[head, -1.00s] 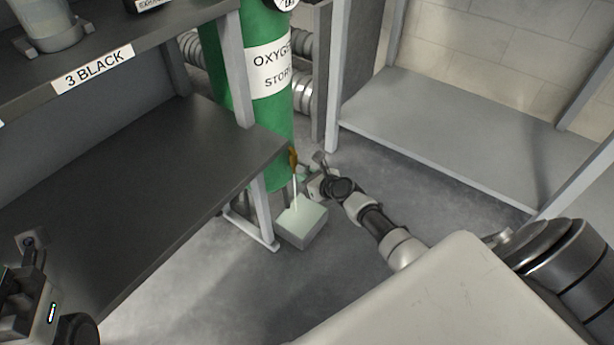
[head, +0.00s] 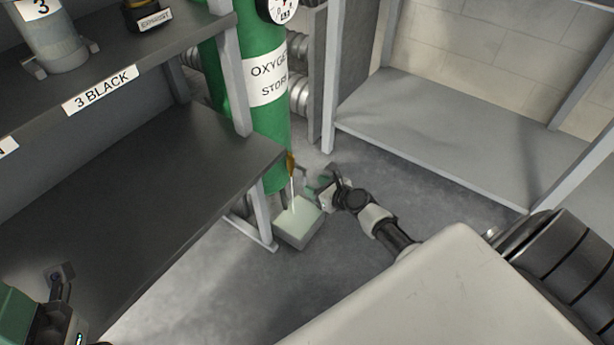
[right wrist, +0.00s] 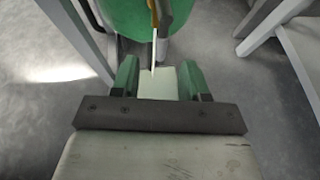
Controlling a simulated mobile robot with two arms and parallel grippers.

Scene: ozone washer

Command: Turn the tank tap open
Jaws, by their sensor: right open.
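The green oxygen tank (head: 268,125) stands behind the end of the dark shelf. Its small orange-brown tap (head: 290,163) is low on the front, with a thin pale line running down from it to a pale box (head: 297,225) on the floor. The tap also shows at the top of the right wrist view (right wrist: 160,12). My right gripper (head: 311,187) is open and empty, just right of the tap and apart from it. Its green fingers show in the right wrist view (right wrist: 160,78), with the box below and between them. My left gripper (head: 60,274) is partly in view at the lower left; its jaws are unclear.
A dark shelf unit (head: 130,185) with a leg stands left of the tank. A grey shelf unit (head: 440,135) is on the right. Ribbed pipes (head: 299,97) run behind the tank. Grey floor (head: 215,270) is open in front of the box.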

